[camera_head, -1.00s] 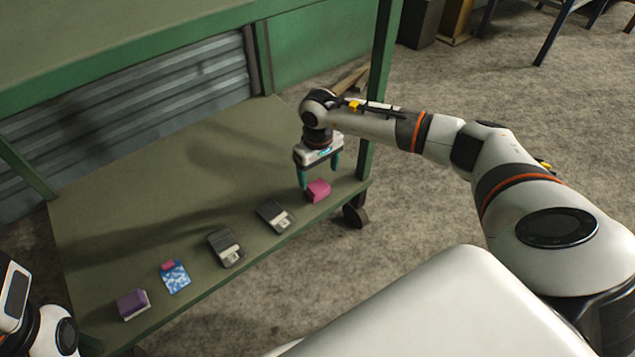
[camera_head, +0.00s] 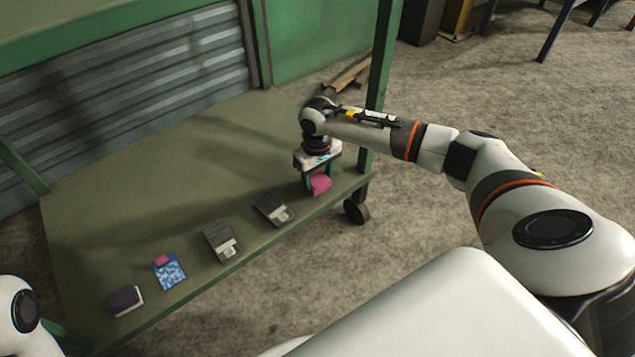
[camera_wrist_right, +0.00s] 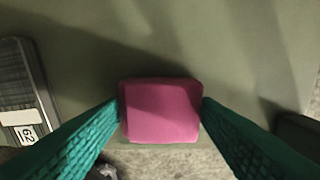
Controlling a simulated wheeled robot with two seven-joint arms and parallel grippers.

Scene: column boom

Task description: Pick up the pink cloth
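The pink cloth (camera_head: 321,185) is a small folded block on the green shelf near its right front corner. In the right wrist view the cloth (camera_wrist_right: 162,111) lies between the two teal fingers. My right gripper (camera_head: 319,182) is lowered over it, fingers spread about the cloth's width. The fingertips (camera_wrist_right: 162,103) are at its left and right edges; whether they press on it I cannot tell. The cloth appears to rest on the shelf, partly hidden by a finger in the head view. My left gripper is out of view.
Along the shelf's (camera_head: 190,165) front lie two dark floppy-like items (camera_head: 273,209) (camera_head: 221,242), a blue-white patterned piece (camera_head: 170,272) with a small pink item (camera_head: 161,260), and a purple block (camera_head: 124,299). A green post (camera_head: 382,75) stands beside my right arm.

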